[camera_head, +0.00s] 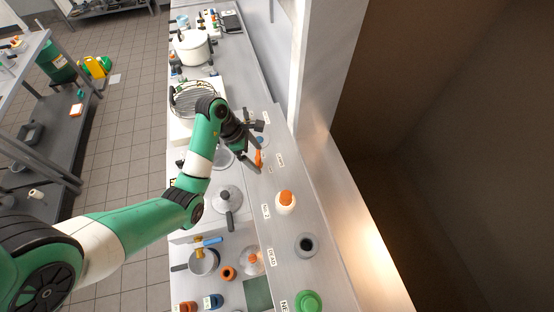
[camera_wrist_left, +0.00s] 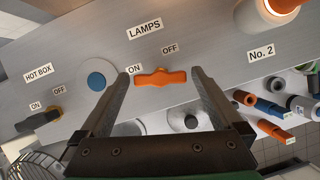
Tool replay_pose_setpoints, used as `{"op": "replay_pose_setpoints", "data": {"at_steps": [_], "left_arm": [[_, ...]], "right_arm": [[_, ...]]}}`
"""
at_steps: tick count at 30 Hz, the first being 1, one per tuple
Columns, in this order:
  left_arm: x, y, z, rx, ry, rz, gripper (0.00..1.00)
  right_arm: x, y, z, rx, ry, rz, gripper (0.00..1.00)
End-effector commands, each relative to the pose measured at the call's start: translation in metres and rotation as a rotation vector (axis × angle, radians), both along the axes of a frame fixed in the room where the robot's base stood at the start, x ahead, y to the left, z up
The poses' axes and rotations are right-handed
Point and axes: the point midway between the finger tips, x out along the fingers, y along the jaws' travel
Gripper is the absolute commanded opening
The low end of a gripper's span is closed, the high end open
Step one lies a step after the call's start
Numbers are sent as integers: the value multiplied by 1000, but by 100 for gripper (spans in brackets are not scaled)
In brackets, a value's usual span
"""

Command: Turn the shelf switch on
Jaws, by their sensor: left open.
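An orange rotary switch (camera_wrist_left: 160,78) sits on the grey panel under the label LAMPS, with ON and OFF marked above it. Its handle lies nearly level in the left wrist view, one end just below ON. I can read no label saying shelf. The switch also shows in the head view (camera_head: 259,157), partly covered by my gripper. My left gripper (camera_head: 260,148) is open at the panel, its two fingers on either side of the switch. In the left wrist view the fingers (camera_wrist_left: 160,76) appear apart from the handle. My right gripper is not in view.
A blue round button (camera_wrist_left: 96,81) and a dark HOT BOX switch (camera_wrist_left: 40,121) lie left of the orange one. An orange-topped white knob (camera_head: 286,202) marked No. 2 sits nearer, then a dark knob (camera_head: 306,244) and green knob (camera_head: 308,301). Pans and lids crowd the lower counter.

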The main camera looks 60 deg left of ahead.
Motion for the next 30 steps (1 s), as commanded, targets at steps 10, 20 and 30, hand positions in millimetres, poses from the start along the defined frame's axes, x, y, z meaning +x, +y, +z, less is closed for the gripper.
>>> {"op": "replay_pose_setpoints", "data": {"at_steps": [10,20,30], "left_arm": [[-5,4,-2,0,0,11,96],[-4,3,-1,0,0,11,37],[-5,2,-2,1,-1,179,24]], "right_arm": [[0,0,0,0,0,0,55],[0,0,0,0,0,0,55],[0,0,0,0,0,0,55]]}}
